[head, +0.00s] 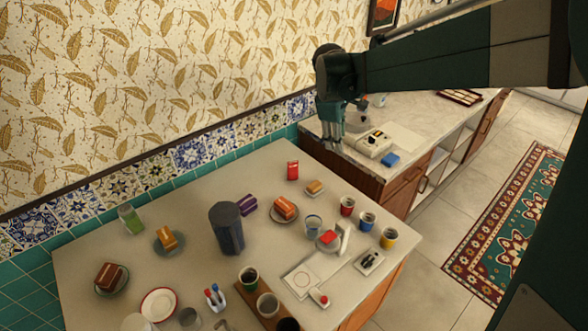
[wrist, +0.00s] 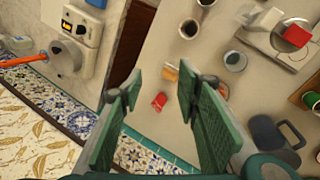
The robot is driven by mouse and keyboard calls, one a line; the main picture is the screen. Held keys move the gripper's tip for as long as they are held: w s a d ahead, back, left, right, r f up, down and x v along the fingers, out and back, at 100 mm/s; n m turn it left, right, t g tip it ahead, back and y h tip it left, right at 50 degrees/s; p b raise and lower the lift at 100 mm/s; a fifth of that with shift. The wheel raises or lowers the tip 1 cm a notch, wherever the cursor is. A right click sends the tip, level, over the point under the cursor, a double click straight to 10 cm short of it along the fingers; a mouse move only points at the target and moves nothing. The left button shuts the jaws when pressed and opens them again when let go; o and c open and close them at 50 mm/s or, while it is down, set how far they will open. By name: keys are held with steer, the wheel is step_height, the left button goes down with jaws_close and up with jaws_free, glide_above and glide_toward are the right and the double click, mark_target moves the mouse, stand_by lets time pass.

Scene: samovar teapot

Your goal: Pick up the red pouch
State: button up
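The red pouch (head: 293,170) stands near the back edge of the pale counter, close to the tiled wall. In the wrist view the small red pouch (wrist: 159,101) shows between my two green fingers, farther off than the fingertips. My gripper (head: 331,128) hangs up and to the right of the pouch in the head view, clear of it. In the wrist view my gripper (wrist: 160,88) is open with wide-spread fingers and nothing between them.
A cake slice (head: 315,187) lies just right of the pouch, and a plated slice (head: 285,208) in front. A dark pitcher (head: 226,228) and several cups stand farther forward. Counter left of the pouch is clear.

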steer(key=w+a+f+n+g+h, duration=0.1)
steer(key=w+a+f+n, duration=0.3)
steer(key=w+a+f, duration=0.6)
steer(key=n+h, duration=0.1)
steer(key=n, duration=0.3)
glide_toward(297, 171)
steer(key=shift+w+d+f+g, duration=0.3)
steer(key=shift+w+d+f, duration=0.2)
steer(key=shift+f, duration=0.2)
steer(key=shift+a+f, duration=0.3)
steer(key=shift+f, duration=0.15)
steer(key=shift+x, duration=1.3)
steer(key=shift+d, duration=0.1)
steer(key=shift+b+x, duration=0.35)
steer(key=shift+x, duration=2.2)
steer(key=shift+w+d, duration=0.1)
